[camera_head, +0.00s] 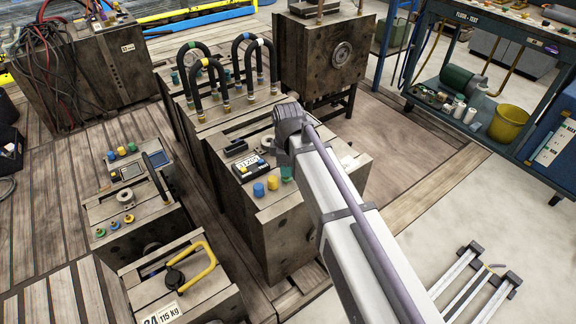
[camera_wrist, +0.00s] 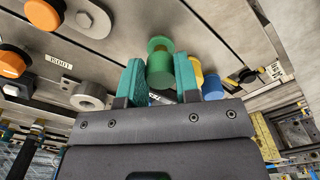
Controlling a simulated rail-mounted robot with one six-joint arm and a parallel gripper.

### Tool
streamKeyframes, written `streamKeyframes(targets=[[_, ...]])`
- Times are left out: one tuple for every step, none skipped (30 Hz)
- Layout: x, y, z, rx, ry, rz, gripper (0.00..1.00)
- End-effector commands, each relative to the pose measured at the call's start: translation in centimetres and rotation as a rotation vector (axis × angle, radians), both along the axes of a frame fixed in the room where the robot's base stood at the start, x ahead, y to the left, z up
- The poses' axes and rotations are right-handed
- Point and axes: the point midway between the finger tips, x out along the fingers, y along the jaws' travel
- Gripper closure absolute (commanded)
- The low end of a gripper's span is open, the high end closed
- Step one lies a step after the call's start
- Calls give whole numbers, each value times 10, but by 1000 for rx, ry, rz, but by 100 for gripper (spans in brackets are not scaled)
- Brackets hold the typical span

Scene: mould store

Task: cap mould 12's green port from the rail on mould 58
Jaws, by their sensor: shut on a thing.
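In the wrist view my gripper (camera_wrist: 160,64) has its teal fingers on either side of a green cap (camera_wrist: 159,70) and is shut on it. Whether the cap still touches the mould face is unclear. A yellow cap (camera_wrist: 197,74) and a blue cap (camera_wrist: 212,89) stand just right of it. A left mould (camera_head: 135,220) has green (camera_head: 100,232), yellow (camera_head: 115,225) and blue (camera_head: 129,218) ports. I cannot read mould numbers 12 or 58.
Black looped hoses (camera_head: 252,62) rise behind the middle mould. A mould with a yellow handle (camera_head: 200,265) stands at front left. A blue trolley (camera_head: 480,70) is at right. Orange knobs (camera_wrist: 12,62) are near my gripper. Open floor (camera_head: 430,230) lies right.

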Motion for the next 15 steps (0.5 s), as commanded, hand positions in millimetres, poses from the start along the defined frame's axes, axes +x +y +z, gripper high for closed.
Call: streamKeyframes(targets=[[0,0,0,0,0,0,92],[0,0,0,0,0,0,92],[0,0,0,0,0,0,92],[0,0,0,0,0,0,92],[0,0,0,0,0,0,92],[0,0,0,0,0,0,92],[0,0,0,0,0,0,92],[0,0,-1,0,0,0,92],[0,0,-2,0,0,0,92],[0,0,-3,0,0,0,92],[0,0,-4,0,0,0,92],[0,0,-6,0,0,0,92],[0,0,-7,0,0,0,92],[0,0,-7,0,0,0,92],[0,0,-7,0,0,0,92]])
